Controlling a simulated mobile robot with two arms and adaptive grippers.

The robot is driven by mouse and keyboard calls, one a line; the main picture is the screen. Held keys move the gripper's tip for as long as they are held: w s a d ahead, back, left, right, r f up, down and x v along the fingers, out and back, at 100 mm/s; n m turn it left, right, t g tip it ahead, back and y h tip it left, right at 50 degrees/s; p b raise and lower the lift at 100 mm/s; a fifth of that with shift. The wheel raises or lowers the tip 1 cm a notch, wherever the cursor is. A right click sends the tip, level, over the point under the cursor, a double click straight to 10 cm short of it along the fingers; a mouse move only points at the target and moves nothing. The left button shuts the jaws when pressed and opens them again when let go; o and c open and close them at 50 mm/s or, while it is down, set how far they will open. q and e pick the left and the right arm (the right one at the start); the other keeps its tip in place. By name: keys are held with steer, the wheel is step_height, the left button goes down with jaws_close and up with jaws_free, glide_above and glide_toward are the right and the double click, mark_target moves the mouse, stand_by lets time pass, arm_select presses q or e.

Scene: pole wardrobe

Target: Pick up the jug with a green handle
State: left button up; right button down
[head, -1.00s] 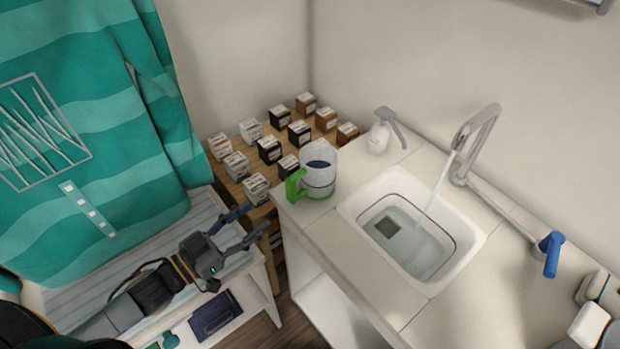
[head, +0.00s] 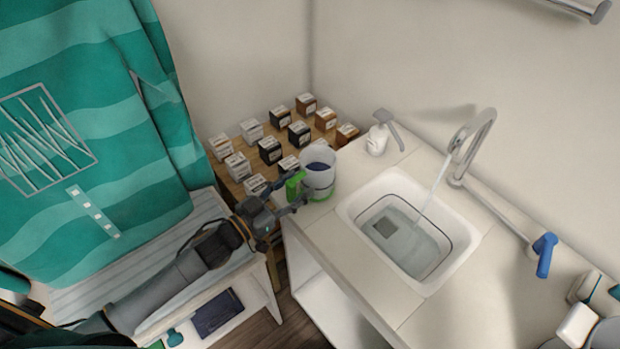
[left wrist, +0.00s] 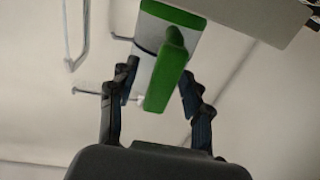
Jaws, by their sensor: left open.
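The jug (head: 319,172) is clear and white with a green handle (head: 293,184). It stands upright on the left end of the white counter, its handle facing left. My left gripper (head: 294,195) is open at the jug's handle side. In the left wrist view the green handle (left wrist: 166,80) lies between the two spread fingers of the left gripper (left wrist: 160,92), and the fingers look apart from it. Part of the jug's body is hidden behind the handle there. My right gripper is not in view.
A sink (head: 452,262) with a running tap (head: 478,140) is right of the jug. A soap dispenser (head: 378,138) stands behind it. Several small boxes (head: 270,150) sit on a wooden shelf behind left. A green curtain-like cloth (head: 90,130) hangs at the left.

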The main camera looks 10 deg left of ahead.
mark_target(288, 182)
arm_select(q)
jaws_close()
steer(key=shift+r, duration=0.15)
stand_by(0.4)
steer(key=shift+r, duration=0.3)
step_height(288, 182, up, 3)
steer(key=shift+f+b, duration=0.2)
steer(key=shift+b, duration=0.1)
steer(key=s+d+r, duration=0.3)
steer(key=s+r, duration=0.6)
steer(key=s, duration=0.4)
steer(key=shift+s+d+r+b, duration=0.3)
steer(key=shift+s+b, duration=0.05)
steer(key=shift+b, duration=0.05)
